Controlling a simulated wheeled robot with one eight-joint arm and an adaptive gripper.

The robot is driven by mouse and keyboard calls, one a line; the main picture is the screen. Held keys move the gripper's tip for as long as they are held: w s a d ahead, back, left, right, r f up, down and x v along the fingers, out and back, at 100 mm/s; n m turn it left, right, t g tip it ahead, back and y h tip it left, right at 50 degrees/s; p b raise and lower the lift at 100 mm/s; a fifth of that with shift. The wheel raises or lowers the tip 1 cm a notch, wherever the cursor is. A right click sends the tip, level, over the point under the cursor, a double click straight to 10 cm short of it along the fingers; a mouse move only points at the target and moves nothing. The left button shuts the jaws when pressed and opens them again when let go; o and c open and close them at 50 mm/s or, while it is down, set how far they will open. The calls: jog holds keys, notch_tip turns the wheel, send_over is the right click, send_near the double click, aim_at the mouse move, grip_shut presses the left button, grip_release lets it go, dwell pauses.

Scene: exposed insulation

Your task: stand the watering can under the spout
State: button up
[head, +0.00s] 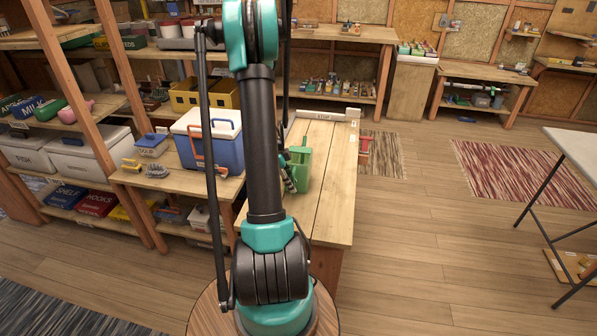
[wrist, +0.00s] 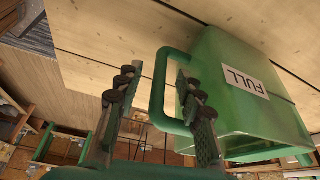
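The green watering can (head: 302,172) stands on the wooden bench (head: 330,200), right of my arm in the head view. In the wrist view the can (wrist: 225,75) fills the right side, with a "FULL" label on its wall. Its green handle (wrist: 157,95) lies between my gripper's fingers (wrist: 157,72), which are apart. My gripper (head: 289,178) is at the can's left side in the head view, partly hidden by my arm. I cannot make out a spout to stand it under.
A blue cooler with a white lid (head: 212,140) sits left of the bench. A white strip marked "STOP" (head: 325,116) edges the bench's far end. The bench's near part is bare. Loaded shelves (head: 85,145) stand left; open floor (head: 430,240) lies right.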

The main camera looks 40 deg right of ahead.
jog(key=shift+x, duration=0.9)
grip_shut()
